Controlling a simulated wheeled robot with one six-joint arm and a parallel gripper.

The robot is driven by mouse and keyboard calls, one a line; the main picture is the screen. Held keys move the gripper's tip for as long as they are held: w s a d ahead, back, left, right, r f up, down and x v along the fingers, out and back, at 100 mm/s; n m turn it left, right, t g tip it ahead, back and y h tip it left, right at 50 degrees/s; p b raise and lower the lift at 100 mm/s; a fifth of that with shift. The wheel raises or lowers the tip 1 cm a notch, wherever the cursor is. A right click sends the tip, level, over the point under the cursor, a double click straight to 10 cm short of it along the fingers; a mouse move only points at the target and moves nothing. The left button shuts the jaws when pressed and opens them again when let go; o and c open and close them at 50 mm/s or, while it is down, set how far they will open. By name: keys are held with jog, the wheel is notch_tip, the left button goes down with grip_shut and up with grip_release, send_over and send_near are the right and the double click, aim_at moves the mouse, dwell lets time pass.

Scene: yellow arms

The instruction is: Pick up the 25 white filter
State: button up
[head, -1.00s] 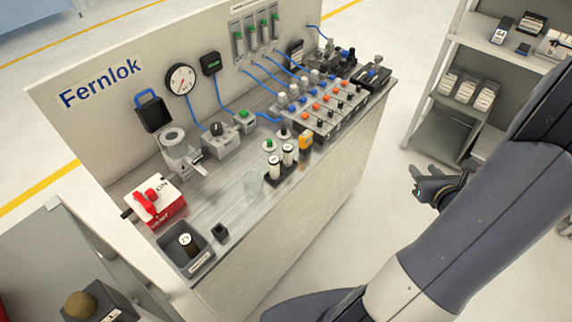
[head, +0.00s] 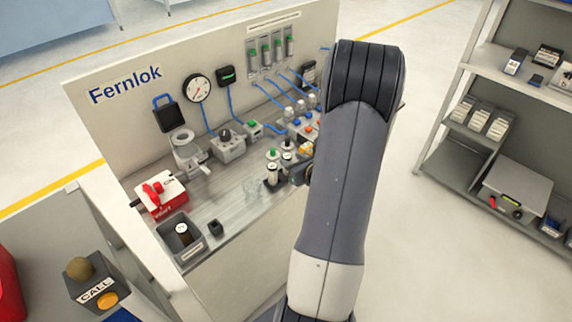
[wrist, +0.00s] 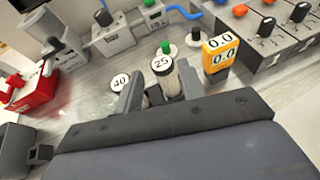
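The white filter marked 25 (wrist: 168,82) stands upright on the bench in the wrist view, its round label facing up. A second white filter marked 40 (wrist: 120,82) stands just to its left. My gripper (wrist: 160,92) is open, with one grey finger on each side of the 25 filter in the picture. I cannot tell whether the fingers touch it, and its lower part is hidden. In the head view a white filter (head: 272,173) shows beside my gripper (head: 300,173), which my arm mostly hides; its number is not readable there.
A yellow meter reading 0.0 (wrist: 220,55) stands close to the right of the 25 filter. Green- and black-topped fittings stand behind it. A red-and-white box (head: 160,195) and a grey tray (head: 196,256) with a dark filter are at the left.

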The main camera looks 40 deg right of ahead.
aim_at(287, 156)
jog(key=shift+p+x, duration=0.8)
jog(key=shift+x, duration=1.55)
jog(key=shift+d, duration=0.1)
jog(key=shift+c, duration=0.5)
jog(key=c, duration=0.6)
